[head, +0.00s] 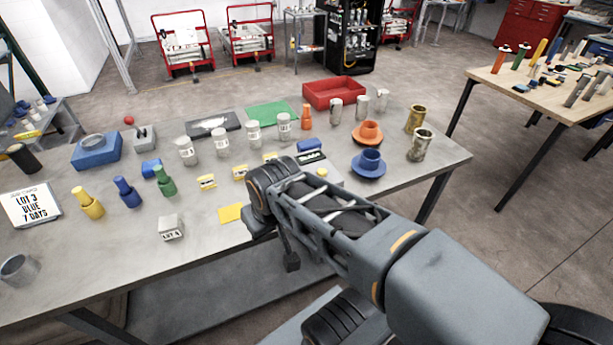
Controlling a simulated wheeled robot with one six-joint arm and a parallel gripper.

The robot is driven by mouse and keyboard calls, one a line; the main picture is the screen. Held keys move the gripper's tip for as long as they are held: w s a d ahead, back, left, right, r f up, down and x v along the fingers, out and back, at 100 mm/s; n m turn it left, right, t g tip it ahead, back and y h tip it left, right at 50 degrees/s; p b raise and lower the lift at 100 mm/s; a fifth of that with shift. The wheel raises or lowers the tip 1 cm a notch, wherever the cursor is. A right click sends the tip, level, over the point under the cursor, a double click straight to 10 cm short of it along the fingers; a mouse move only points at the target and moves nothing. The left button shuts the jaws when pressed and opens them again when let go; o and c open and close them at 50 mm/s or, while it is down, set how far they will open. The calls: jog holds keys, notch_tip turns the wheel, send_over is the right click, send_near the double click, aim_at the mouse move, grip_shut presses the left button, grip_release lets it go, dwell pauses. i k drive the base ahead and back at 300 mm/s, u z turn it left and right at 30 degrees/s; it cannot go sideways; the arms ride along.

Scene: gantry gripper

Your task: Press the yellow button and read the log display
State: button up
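A small yellow button (322,172) shows on a pale panel at the table's right part, just behind my arm. A small dark display (312,157) with white lettering stands right behind it; the lettering is too small to read surely. My arm reaches in from the lower right and hides part of the panel. Its end hangs over the table's front edge, left of and nearer than the button. A dark piece of my gripper (291,262) points down there, apart from the button. I cannot make out both fingers or anything held.
Blue and orange cups on saucers (369,164) and metal cans stand right of the display. Several jars, coloured bottles and yellow-labelled blocks (206,181) stand leftward. A yellow card (231,213) lies flat.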

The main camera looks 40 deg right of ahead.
aim_at(321, 171)
jog(key=u, duration=0.15)
jog(key=k, duration=0.25)
jog(key=z, duration=0.35)
jog(key=i, duration=0.25)
jog(key=z, duration=0.7)
